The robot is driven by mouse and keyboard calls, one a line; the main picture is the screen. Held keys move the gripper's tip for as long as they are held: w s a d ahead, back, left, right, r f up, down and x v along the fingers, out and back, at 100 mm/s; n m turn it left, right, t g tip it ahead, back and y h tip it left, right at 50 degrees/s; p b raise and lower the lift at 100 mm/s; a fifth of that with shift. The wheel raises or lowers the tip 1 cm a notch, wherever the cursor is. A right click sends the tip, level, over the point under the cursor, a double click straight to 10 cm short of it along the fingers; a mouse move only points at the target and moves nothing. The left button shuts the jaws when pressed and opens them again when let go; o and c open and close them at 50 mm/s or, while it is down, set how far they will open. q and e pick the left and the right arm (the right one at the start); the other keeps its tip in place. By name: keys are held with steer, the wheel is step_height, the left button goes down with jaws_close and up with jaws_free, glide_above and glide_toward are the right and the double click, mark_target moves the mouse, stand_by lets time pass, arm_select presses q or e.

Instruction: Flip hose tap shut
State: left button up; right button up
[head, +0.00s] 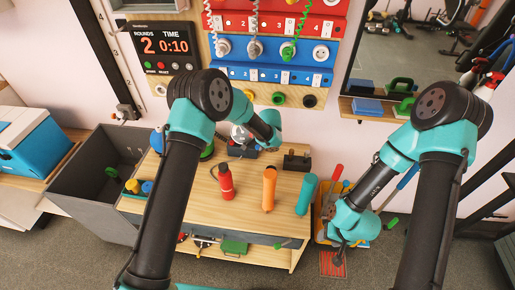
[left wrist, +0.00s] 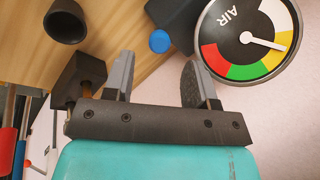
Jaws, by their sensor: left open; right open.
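I cannot make out the hose tap's lever for certain. In the left wrist view, a round blue cap (left wrist: 160,41) lies beyond the gap between the fingers of my left gripper (left wrist: 158,68), apart from them. The gripper is open and empty. A dial marked AIR (left wrist: 247,40) is to its right, and a dark block with a brass-coloured part (left wrist: 82,78) is to its left. In the head view my left arm hides most of that gripper at the back of the workbench. My right gripper (head: 339,254) is open, pointing down right of the workbench.
The wooden workbench (head: 240,195) holds a red bottle (head: 225,182), an orange cylinder (head: 269,188), a teal cylinder (head: 306,194) and a black block (head: 297,161). A grey bin (head: 93,205) is at left. A blue socket panel (head: 270,75) hangs behind. The bench front is mostly clear.

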mark_target(258, 146)
arm_select(q)
steer(key=x, duration=0.6)
steer(key=shift+f, duration=0.15)
jaws_close()
stand_by(0.4)
